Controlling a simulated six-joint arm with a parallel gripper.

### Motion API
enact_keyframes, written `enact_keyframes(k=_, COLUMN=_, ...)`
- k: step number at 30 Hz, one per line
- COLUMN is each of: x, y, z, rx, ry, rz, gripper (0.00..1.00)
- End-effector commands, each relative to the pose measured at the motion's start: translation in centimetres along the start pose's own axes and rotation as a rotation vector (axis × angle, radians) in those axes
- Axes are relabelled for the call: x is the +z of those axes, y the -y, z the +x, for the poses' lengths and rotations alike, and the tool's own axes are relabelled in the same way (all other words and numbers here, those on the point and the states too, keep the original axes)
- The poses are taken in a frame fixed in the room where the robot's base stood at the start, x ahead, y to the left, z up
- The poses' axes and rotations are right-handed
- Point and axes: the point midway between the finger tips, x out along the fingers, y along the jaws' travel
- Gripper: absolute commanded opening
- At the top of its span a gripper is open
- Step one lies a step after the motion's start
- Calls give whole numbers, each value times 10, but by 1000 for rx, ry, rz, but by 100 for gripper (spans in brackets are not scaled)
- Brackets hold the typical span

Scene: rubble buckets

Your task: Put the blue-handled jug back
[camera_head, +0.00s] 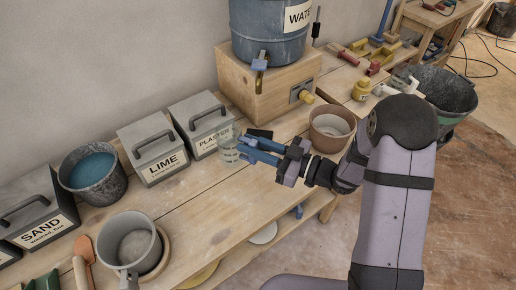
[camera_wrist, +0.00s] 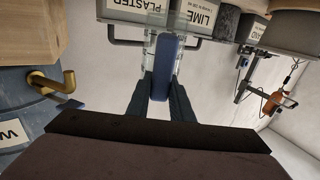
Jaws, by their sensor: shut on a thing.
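The clear jug (camera_head: 229,153) with printed markings stands upright in front of the PLASTER box, at the left of my gripper in the head view. My gripper (camera_head: 250,147) reaches in from the right, its fingers shut around the jug's handle. In the wrist view, the blue handle (camera_wrist: 168,62) runs between the fingertips of my gripper (camera_wrist: 162,88), with the clear jug body (camera_wrist: 155,45) beyond it. I cannot tell whether the jug's base touches the bench.
The PLASTER box (camera_head: 203,125) and LIME box (camera_head: 153,150) stand behind the jug. A blue WATER barrel (camera_head: 268,35) with a tap sits on a wooden box (camera_head: 252,98). A terracotta pot (camera_head: 331,128) stands right. The bench (camera_head: 215,190) is clear in front.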

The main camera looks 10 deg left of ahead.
Motion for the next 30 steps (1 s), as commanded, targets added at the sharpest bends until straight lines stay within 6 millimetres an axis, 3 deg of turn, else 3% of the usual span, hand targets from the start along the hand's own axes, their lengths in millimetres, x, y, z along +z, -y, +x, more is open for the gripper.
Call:
enact_keyframes(k=1, x=15, y=-19, z=-20, rx=62, ry=-1, rz=-3, gripper=0)
enact_keyframes(k=6, x=32, y=-64, z=-84, rx=248, ry=0, rz=-1, gripper=0)
enact_keyframes(k=9, x=39, y=-78, z=-117, rx=338, ry=0, rz=0, gripper=0)
enact_keyframes(k=15, x=46, y=-84, z=-156, rx=454, ry=0, rz=1, gripper=0)
enact_keyframes(k=24, x=52, y=-63, z=-155, rx=477, ry=0, rz=4, gripper=0)
enact_keyframes(k=30, x=53, y=-63, z=-154, rx=483, ry=1, rz=1, gripper=0)
